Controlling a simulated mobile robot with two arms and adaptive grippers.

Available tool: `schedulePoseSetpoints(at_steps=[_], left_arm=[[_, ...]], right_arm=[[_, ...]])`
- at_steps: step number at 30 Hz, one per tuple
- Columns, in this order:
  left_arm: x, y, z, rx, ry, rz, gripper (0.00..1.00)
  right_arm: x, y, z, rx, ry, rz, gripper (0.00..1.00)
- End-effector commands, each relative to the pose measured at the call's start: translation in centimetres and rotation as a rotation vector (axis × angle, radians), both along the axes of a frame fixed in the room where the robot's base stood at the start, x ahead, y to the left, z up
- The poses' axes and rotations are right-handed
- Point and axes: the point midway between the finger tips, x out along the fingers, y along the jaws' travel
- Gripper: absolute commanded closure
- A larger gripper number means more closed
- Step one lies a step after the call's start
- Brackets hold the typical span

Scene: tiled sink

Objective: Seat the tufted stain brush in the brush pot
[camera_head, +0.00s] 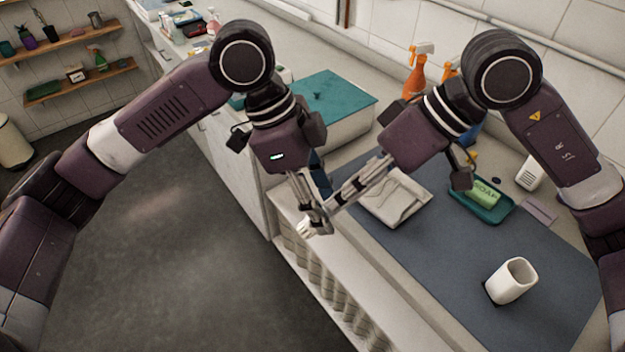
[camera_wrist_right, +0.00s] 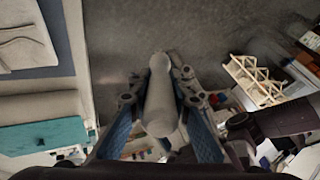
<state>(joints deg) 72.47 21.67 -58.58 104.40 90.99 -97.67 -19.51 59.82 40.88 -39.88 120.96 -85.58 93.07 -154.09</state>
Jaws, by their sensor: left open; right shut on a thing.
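The stain brush (camera_wrist_right: 160,95) is a pale, rounded, long piece between my right gripper's fingers in the right wrist view. In the head view only a small pale part of it (camera_head: 305,229) shows at the fingertips. My right gripper (camera_head: 322,220) is shut on it, over the counter's front edge. My left gripper (camera_head: 314,208) is open and points down right beside the right fingertips; the fingers overlap in the picture, so I cannot tell whether they touch. The brush pot (camera_head: 513,281) is a white open cup at the right of the dark mat, upright and apart from both grippers.
The blue-grey mat (camera_head: 430,260) has free room left of the pot. A teal-topped box (camera_head: 335,100) stands behind the grippers.

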Motion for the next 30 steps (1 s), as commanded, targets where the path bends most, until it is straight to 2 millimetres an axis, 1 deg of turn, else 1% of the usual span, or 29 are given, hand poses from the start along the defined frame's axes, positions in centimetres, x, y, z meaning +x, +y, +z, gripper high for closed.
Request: schedulePoseSetpoints(at_steps=[3, 6, 15, 24, 26, 27, 28, 30], left_arm=[[-0.1, -0.4, -1.0, 0.0, 0.0, 0.0, 0.59], [-0.2, -0.6, -1.5, -0.001, 0.0, 0.0, 0.59], [-0.2, -0.7, -1.6, 0.0, -0.001, 0.0, 0.6], [-0.1, -0.6, -1.6, 0.0, -0.003, 0.002, 0.93], [0.0, -0.6, -1.6, 0.0, -0.004, 0.004, 1.0], [0.0, -0.6, -1.6, 0.0, -0.004, 0.005, 1.0], [0.0, -0.6, -1.5, -0.002, -0.005, 0.006, 1.0], [0.1, -0.6, -1.5, -0.002, -0.006, 0.007, 1.0]], right_arm=[[0.0, 0.0, 0.0, 0.0, 0.0, 0.0, 1.0], [0.0, 0.0, 0.0, 0.0, 0.0, 0.0, 1.0], [0.0, 0.0, 0.0, 0.0, 0.0, 0.0, 1.0], [-0.1, 0.0, 0.0, 0.001, 0.001, 0.003, 1.0], [-0.2, 0.1, 0.0, 0.001, 0.002, 0.005, 1.0], [-0.2, 0.1, 0.0, 0.001, 0.003, 0.006, 1.0], [-0.2, 0.1, 0.0, 0.001, 0.004, 0.007, 0.8], [-0.3, 0.1, 0.0, 0.001, 0.004, 0.009, 0.72]])
